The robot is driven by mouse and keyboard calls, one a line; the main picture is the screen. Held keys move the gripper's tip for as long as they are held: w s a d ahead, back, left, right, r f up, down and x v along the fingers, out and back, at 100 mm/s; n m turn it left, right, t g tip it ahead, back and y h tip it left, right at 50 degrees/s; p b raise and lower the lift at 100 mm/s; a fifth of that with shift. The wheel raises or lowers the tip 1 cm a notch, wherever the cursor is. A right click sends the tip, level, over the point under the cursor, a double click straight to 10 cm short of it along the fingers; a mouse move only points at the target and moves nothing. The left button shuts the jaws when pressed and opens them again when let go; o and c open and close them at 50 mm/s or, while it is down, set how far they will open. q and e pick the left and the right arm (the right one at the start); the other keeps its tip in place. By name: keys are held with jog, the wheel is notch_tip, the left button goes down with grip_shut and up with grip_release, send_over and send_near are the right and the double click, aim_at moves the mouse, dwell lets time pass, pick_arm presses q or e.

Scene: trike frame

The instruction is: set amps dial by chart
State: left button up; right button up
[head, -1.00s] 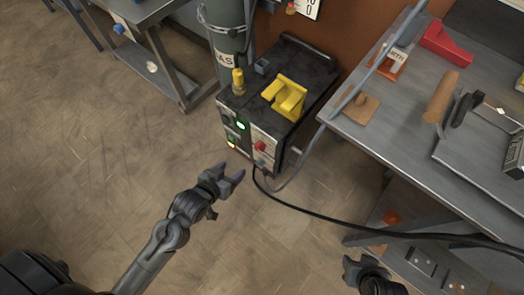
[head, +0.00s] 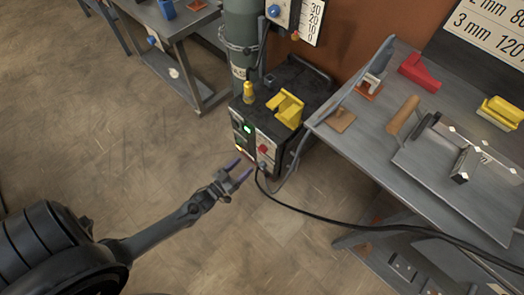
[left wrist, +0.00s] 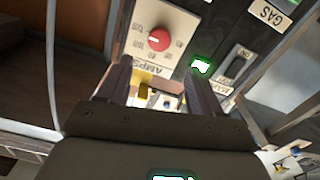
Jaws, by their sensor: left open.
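The amps dial (head: 263,148) is a red knob on the light front plate of the black welding machine (head: 244,112). In the left wrist view the red knob (left wrist: 159,40) sits above an upside-down AMPS label, with a small pale mark on its left part; the scale numbers are too blurred to read. The chart (head: 487,32) hangs at the top right, partly cut off, with lines reading 2 mm 80 and 3 mm 120. My left gripper (head: 237,171) is open and empty in front of the machine, below the dial and apart from it. My right gripper is out of view.
A black cable (head: 330,222) runs from the machine to the right. A grey workbench (head: 372,140) stands at right, a gas cylinder (head: 241,40) behind. Floor left of the machine is clear.

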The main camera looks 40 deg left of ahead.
aim_at(260, 151)
pick_arm(q)
jog(key=w+b, duration=0.1)
jog(key=w, duration=0.2)
jog(key=w+b, duration=0.1)
jog(key=w, duration=0.1)
jog(key=w+b, duration=0.2)
jog(key=w, duration=0.1)
jog(key=shift+w+d+f, duration=0.15)
jog(key=shift+w+d, duration=0.15)
jog(key=shift+d, duration=0.1)
jog(key=shift+w, duration=0.4)
jog(key=shift+w+b, duration=0.3)
jog(key=shift+d, duration=0.1)
jog(key=c, duration=1.1)
jog(key=shift+o, duration=0.2)
